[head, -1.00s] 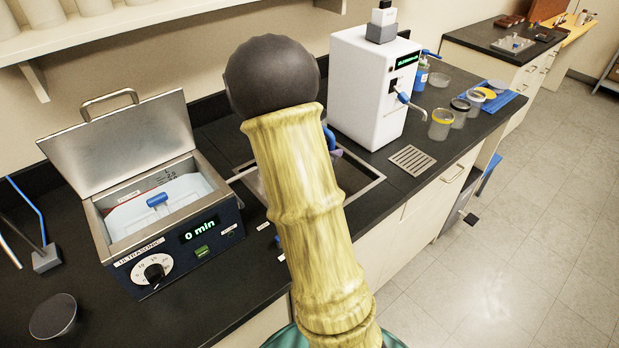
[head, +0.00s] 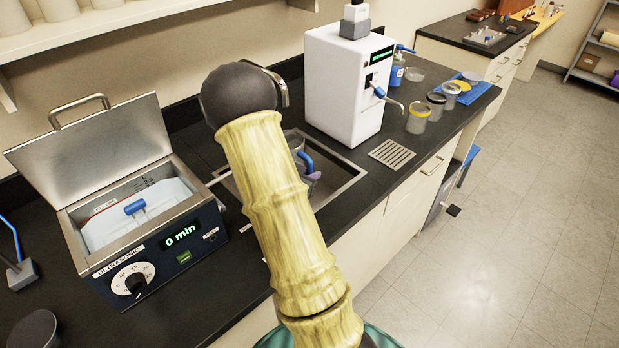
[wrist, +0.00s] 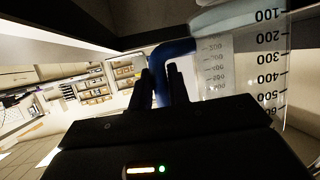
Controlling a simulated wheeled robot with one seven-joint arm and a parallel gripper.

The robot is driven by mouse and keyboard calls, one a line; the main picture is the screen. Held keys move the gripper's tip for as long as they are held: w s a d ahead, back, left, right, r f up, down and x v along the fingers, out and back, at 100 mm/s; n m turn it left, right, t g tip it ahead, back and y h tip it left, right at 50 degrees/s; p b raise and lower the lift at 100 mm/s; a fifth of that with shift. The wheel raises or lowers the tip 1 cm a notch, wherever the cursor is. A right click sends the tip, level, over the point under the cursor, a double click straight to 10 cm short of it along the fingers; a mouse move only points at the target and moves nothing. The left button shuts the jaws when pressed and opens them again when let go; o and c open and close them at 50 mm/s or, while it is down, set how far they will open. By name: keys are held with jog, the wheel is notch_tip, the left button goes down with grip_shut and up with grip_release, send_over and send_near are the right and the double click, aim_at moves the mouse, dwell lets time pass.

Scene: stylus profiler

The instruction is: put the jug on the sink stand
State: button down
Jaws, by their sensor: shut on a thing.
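The clear jug (head: 296,141) with a blue handle (head: 305,160) shows just right of my arm in the head view, over the sink (head: 343,184). My arm hides part of it. In the wrist view the jug's clear wall (wrist: 255,75) carries printed marks from 100 downward. My gripper (wrist: 165,88) is shut on its blue handle (wrist: 170,55). The head view hides my fingers. A small purple patch (head: 313,183) shows below the handle, but I cannot make out the sink stand or whether the jug touches anything.
An open ultrasonic bath (head: 150,255) stands left of the sink. A white machine (head: 345,90) with a spout stands behind and right, beside a drain grate (head: 391,153). Several lidded jars, including a yellow-rimmed jar (head: 418,118), stand farther right. A curved tap (head: 283,90) shows behind my arm.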

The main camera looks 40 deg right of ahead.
jog(key=shift+f, duration=0.6)
jog(key=shift+f, duration=0.1)
jog(key=shift+f, duration=0.1)
jog(key=c, duration=1.3)
grip_release()
jog(key=shift+c, duration=0.2)
